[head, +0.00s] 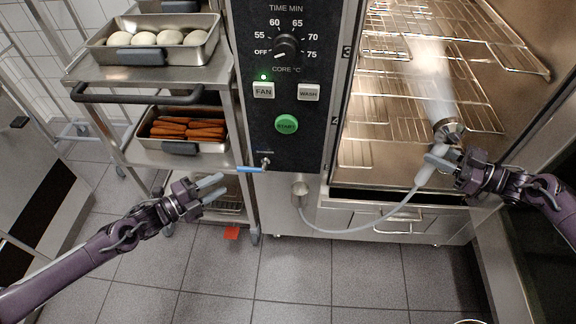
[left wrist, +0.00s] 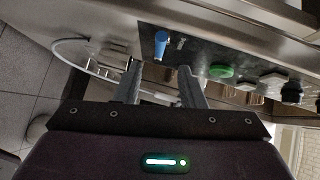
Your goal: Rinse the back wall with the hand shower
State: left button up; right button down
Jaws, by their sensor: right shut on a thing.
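In the head view my right gripper (head: 447,161) is shut on the hand shower (head: 426,174), in front of the open oven chamber. The shower's head (head: 449,130) points up and inward, and a pale translucent spray (head: 430,82) goes from it toward the back wall (head: 395,20). Wire racks cover much of that wall. The grey hose (head: 372,228) sags from the shower to a holder (head: 299,190) under the control panel. My left gripper (head: 214,188) is open and empty, left of the panel. Its two fingers (left wrist: 160,85) stand apart in the left wrist view.
The control panel (head: 285,160) has a dial, buttons and a blue-handled lever (head: 249,169), which also shows in the left wrist view (left wrist: 161,45). A trolley (head: 190,82) at the left holds a tray of dough balls (head: 97,53) and a tray of carrots (head: 150,140).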

aim_at(245, 171)
pick_arm(q)
jog(key=x, duration=1)
jog(key=shift+w+d, duration=0.2)
jog(key=shift+w, duration=0.05)
grip_shut()
